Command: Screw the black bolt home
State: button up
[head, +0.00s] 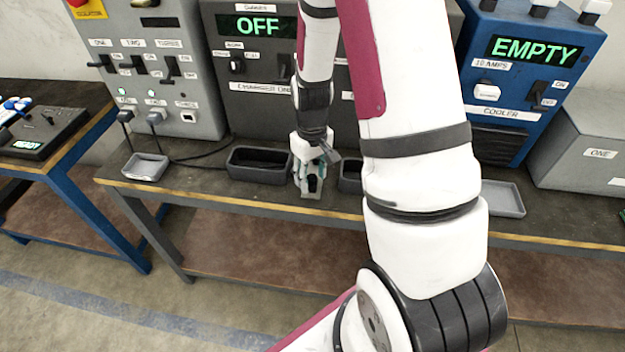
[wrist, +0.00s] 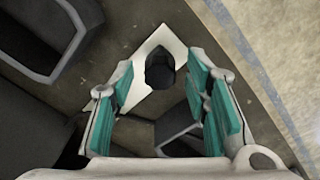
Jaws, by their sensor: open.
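The black bolt (wrist: 160,70) shows in the wrist view as a dark, rounded head on a pale, angular plate (wrist: 150,48). In the head view it is a dark shape (head: 313,184) low at my gripper, over a small grey block (head: 311,194) near the bench's front edge. My gripper (wrist: 155,88) is open, with teal pads on both fingers. The bolt head lies between and just beyond the fingertips, with a gap visible on each side. The bolt's shank is hidden, and I cannot tell how deep it sits.
A small grey tray (head: 145,167) lies at the bench's left. A grey machine reading OFF (head: 240,75) and a blue cooler reading EMPTY (head: 520,85) stand behind.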

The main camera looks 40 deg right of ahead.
grip_shut()
jog(key=m, duration=0.3)
jog(key=shift+m, duration=0.3)
jog(key=m, duration=0.5)
jog(key=m+p, duration=0.1)
jog(key=m, duration=0.2)
jog(key=shift+m, duration=0.3)
jog(key=shift+w+m, duration=0.1)
jog(key=shift+m, duration=1.3)
